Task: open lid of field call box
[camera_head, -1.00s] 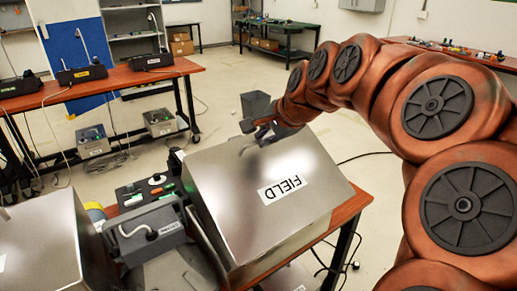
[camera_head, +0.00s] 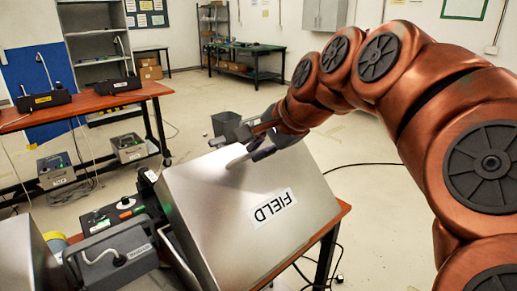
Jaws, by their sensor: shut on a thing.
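The field call box is a silver metal box on the orange-topped table in front of me. Its broad, flat lid (camera_head: 222,205) carries a white label (camera_head: 272,205) reading FIELD, upside down to me. My gripper (camera_head: 230,152) reaches in from the upper right and is shut at the lid's far edge. The exact grip point is small and partly hidden by the dark fingers. The lid slants in the view, and I see no gap into the box from here. The far side of the box is hidden.
A grey phone unit (camera_head: 112,252) and a black panel with coloured buttons (camera_head: 112,214) stand close left of the box. Another metal box (camera_head: 22,262) is at the lower left.

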